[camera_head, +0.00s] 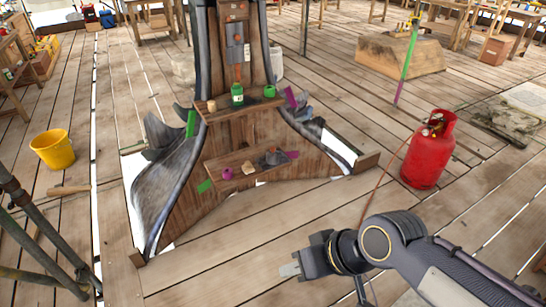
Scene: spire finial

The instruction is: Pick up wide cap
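The wooden stand (232,130) in the middle has an upper and a lower shelf. On the upper shelf are a green bottle (237,95), a small green item (269,91) and a small tan item (211,106). On the lower shelf are a small purple item (227,174), a tan item (248,168) and a dark grey item (271,158). I cannot tell which of these small items is the wide cap. My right gripper (290,269) is above the floor in front of the stand, apart from the shelves, pointing left. Its finger gap is not clear. My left gripper is out of view.
A red gas cylinder (428,152) stands right of the stand, with a thin hose running down toward my arm. A yellow bucket (53,149) and grey poles (38,232) are at left. A wooden block (400,56) is behind. The plank floor before the stand is mostly clear.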

